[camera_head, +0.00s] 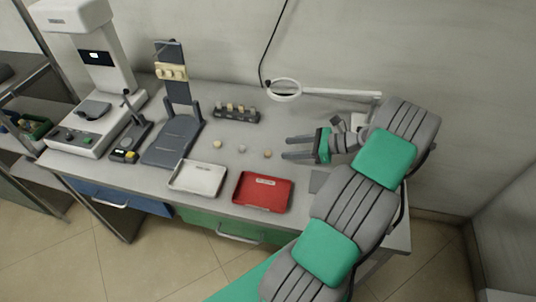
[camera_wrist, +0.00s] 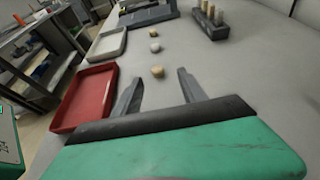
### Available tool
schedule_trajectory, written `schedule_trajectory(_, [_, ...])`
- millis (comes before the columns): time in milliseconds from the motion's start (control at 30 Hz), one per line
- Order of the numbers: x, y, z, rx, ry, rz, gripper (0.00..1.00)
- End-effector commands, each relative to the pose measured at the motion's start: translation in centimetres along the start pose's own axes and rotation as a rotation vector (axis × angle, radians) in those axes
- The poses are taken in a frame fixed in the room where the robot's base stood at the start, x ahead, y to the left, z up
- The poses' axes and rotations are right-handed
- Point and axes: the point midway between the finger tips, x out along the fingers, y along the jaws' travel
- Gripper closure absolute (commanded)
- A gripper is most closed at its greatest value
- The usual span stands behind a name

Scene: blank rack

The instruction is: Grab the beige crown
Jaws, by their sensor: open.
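Three small crowns stand in a row on the grey table. The right one in the head view is tan-beige (camera_head: 267,154); it is the nearest one in the wrist view (camera_wrist: 158,72). The middle crown (camera_head: 242,149) is greyish white, and the left crown (camera_head: 217,144) is pale cream-beige. The two outer ones are both beige in tone, and I cannot tell for sure which is meant. My gripper (camera_head: 284,148) is open and empty, low over the table, fingers pointing left. The tan crown lies just beyond the fingertips, apart from them.
A red tray (camera_head: 263,191) and a white tray (camera_head: 198,178) lie along the front edge. A dark block with pegs (camera_head: 236,114) stands behind the crowns. A grey stand (camera_head: 172,140) and a white machine (camera_head: 92,80) are at left. A ring magnifier (camera_head: 284,90) is behind.

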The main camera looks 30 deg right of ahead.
Motion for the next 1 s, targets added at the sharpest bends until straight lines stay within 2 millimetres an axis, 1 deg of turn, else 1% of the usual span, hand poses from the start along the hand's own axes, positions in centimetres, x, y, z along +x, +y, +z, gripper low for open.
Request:
schedule_trajectory(33, [0.9, 0.1, -0.3, -0.002, 0.000, 0.003, 0.51])
schedule_trajectory(233, [3.3, 0.5, 0.1, -0.002, 0.001, 0.004, 0.51])
schedule_trajectory(333, [5.2, 0.9, 0.1, -0.003, 0.002, 0.005, 0.51])
schedule_trajectory(433, [6.7, 0.8, 0.0, -0.004, 0.003, 0.004, 0.51])
schedule_trajectory(500, [7.0, 0.8, -0.1, -0.004, 0.003, 0.002, 0.51])
schedule_trajectory(667, [7.0, 0.7, -0.1, -0.004, 0.004, 0.001, 0.52])
schedule_trajectory(1000, [6.9, 0.7, -0.1, -0.005, 0.004, 0.002, 0.80])
